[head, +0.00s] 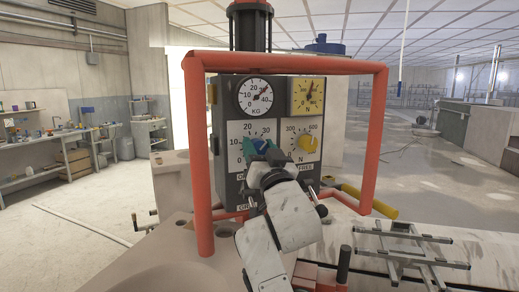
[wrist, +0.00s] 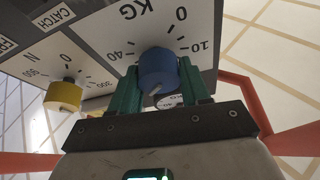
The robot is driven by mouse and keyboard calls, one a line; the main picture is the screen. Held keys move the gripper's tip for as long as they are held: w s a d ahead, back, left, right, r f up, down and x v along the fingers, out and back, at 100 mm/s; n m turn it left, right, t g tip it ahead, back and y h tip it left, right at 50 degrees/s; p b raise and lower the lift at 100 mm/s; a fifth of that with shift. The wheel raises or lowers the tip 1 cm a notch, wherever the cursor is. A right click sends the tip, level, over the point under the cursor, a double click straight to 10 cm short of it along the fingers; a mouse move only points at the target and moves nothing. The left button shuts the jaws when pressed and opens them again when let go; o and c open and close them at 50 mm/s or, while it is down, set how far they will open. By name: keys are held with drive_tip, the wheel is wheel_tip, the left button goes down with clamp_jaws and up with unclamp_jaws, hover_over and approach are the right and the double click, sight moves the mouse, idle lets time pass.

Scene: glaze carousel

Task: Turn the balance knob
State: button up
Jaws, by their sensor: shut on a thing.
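The blue knob (wrist: 158,70) sits on the KG dial of the grey control box (head: 222,130). In the wrist view, the green fingers of my gripper (wrist: 160,82) stand on both sides of the knob, shut on it. A pale pointer mark shows on the knob's face. In the head view, my gripper (head: 262,152) reaches the lower left dial from the front and hides most of the blue knob. The yellow knob (head: 308,144) sits on the N dial to the right, apart from my gripper; it also shows in the wrist view (wrist: 63,96).
A red tube frame (head: 375,130) surrounds the box on both sides and above. A white gauge (head: 255,96) and a yellow gauge (head: 308,96) are above the knobs. A yellow-handled lever (head: 370,202) juts out at lower right. A metal rack (head: 400,245) lies at right.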

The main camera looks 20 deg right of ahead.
drive_tip(key=c, duration=0.3)
drive_tip(key=shift+n+y+p, duration=0.4)
drive_tip(key=n+y+p, duration=0.1)
drive_tip(key=n+p, duration=0.1)
drive_tip(key=shift+d+r+n, duration=0.1)
drive_tip(key=shift+r+n, duration=0.05)
drive_tip(key=shift+n, duration=0.25)
drive_tip(key=shift+n+g+y+p, duration=0.3)
drive_tip(key=shift+n+y+p, duration=0.9)
drive_tip(key=shift+n, duration=1.3)
drive_tip(key=shift+y, duration=0.4)
drive_tip(key=o, duration=1)
